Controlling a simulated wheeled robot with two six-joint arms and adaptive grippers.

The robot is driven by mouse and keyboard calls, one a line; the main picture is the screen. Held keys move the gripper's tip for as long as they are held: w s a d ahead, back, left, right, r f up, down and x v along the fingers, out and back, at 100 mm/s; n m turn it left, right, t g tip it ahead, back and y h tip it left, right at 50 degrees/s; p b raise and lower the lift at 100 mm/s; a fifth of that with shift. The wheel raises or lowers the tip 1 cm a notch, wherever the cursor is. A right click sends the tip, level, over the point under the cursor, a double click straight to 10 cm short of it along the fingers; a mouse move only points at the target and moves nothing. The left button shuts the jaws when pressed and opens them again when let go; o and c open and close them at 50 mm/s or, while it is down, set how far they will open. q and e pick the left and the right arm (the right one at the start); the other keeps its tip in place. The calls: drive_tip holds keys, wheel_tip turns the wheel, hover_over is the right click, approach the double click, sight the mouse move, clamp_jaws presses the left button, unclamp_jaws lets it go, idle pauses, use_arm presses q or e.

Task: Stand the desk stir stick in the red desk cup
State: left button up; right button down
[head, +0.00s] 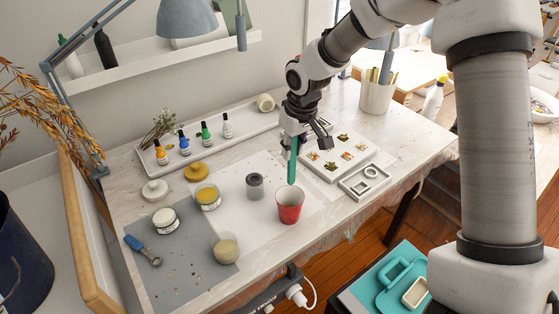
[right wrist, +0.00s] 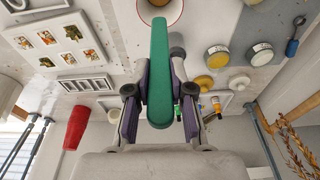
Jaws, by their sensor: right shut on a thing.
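The green stir stick (head: 292,168) hangs upright from my right gripper (head: 294,138), which is shut on its upper part. The red cup (head: 289,207) stands upright on the white mat, and the stick's lower tip shows just above its far rim. In the right wrist view the stick (right wrist: 160,75) runs between the two fingers (right wrist: 160,105). Its far end overlaps the cup's pale inside and red rim (right wrist: 178,14). Whether the tip is inside the rim I cannot tell. My left gripper is not in view.
A white mould tray (head: 364,181) lies right of the cup. Small bottles (head: 184,143) stand on a tray behind. A red tapered object (right wrist: 76,128) shows in the wrist view.

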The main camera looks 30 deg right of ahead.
drive_tip(key=shift+d, duration=0.2)
drive_tip(key=f, duration=0.1)
drive_tip(key=f+b, duration=0.1)
drive_tip(key=f, duration=0.1)
drive_tip(key=shift+a+b, duration=0.3)
drive_tip(key=shift+d+f, duration=0.1)
drive_tip(key=shift+f, duration=0.35)
drive_tip(key=shift+r, duration=0.1)
idle(1.1)
